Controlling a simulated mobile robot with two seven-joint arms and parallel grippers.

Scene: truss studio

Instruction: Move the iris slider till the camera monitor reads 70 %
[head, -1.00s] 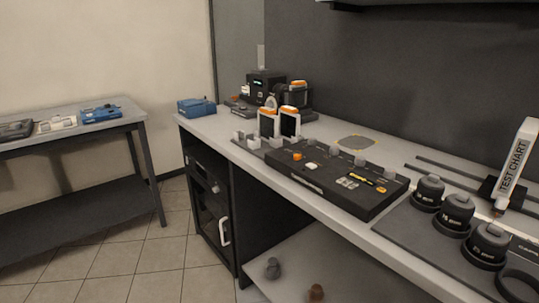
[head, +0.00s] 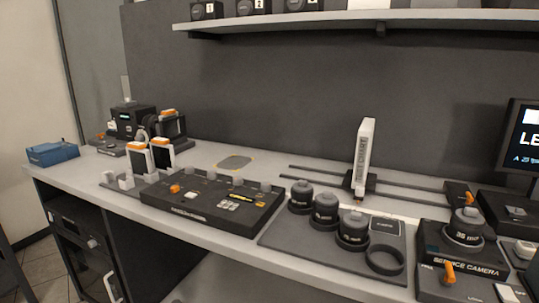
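The service camera (head: 462,251) is a dark box at the right, with a lens on top and its name on the front. Below it a grey panel (head: 436,286) carries an orange lever (head: 449,272); its label is too small to read, so I cannot tell whether this is the iris slider. A monitor (head: 524,140) at the right edge is cut off; it shows large letters "LE" and a small blue line, and no percent reading is legible. Neither of my grippers is in view.
A black control panel (head: 168,208) with an orange knob lies on the long bench. Several lenses stand on a grey mat (head: 285,235) beside an empty ring (head: 384,261). A test chart (head: 363,155) stands on two rails. A shelf (head: 300,22) hangs above. The bench front (head: 232,245) is clear.

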